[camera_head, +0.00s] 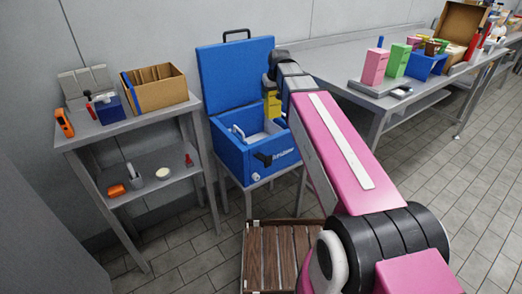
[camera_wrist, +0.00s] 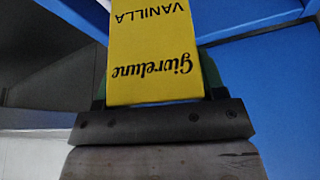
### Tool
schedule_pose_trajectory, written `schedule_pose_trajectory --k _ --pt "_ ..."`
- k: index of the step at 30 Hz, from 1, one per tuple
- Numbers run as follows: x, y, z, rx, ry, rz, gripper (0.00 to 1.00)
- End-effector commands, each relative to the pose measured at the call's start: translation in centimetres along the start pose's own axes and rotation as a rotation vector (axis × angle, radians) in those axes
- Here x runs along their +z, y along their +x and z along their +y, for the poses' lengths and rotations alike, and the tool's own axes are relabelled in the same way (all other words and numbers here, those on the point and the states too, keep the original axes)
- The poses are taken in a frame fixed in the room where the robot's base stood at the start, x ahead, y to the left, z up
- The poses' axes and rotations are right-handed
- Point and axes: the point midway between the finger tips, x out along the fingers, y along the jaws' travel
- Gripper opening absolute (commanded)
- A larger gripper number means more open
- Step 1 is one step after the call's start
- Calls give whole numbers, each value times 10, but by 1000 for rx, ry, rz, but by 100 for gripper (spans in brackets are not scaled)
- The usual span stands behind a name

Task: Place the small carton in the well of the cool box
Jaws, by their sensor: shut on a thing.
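The small carton is yellow, with "Givrelune VANILLA" printed upside down in the wrist view (camera_wrist: 152,55). In the head view the carton (camera_head: 272,106) shows as a small yellow patch beside my arm. My gripper (camera_wrist: 155,85) is shut on it, with a dark green finger at each side. The blue cool box (camera_head: 232,158) stands with its lid (camera_head: 235,75) raised at the back. The pale well (camera_head: 252,137) shows inside it. The carton is over the right back part of the box; its height above the well is hard to tell. My arm hides the box's right side.
A metal shelf (camera_head: 125,137) at left holds a cardboard box (camera_head: 155,95) and tools. A long table (camera_head: 340,72) at right carries pink and green cartons and a blue bin (camera_head: 427,66). A slatted wooden crate (camera_head: 270,255) is on the floor in front.

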Motion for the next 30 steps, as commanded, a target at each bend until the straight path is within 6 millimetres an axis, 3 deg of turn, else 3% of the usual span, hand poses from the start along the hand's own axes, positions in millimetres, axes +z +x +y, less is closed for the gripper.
schedule_pose_trajectory --k 1,6,12,20,30 --pt "-2 18 -11 -18 -41 -1 35" --pt "-3 60 -38 -66 -157 9 35" --pt "-2 86 -55 -95 -232 19 35" --pt "5 106 -59 -101 -247 20 35" --pt "21 148 -58 -100 -247 20 35"
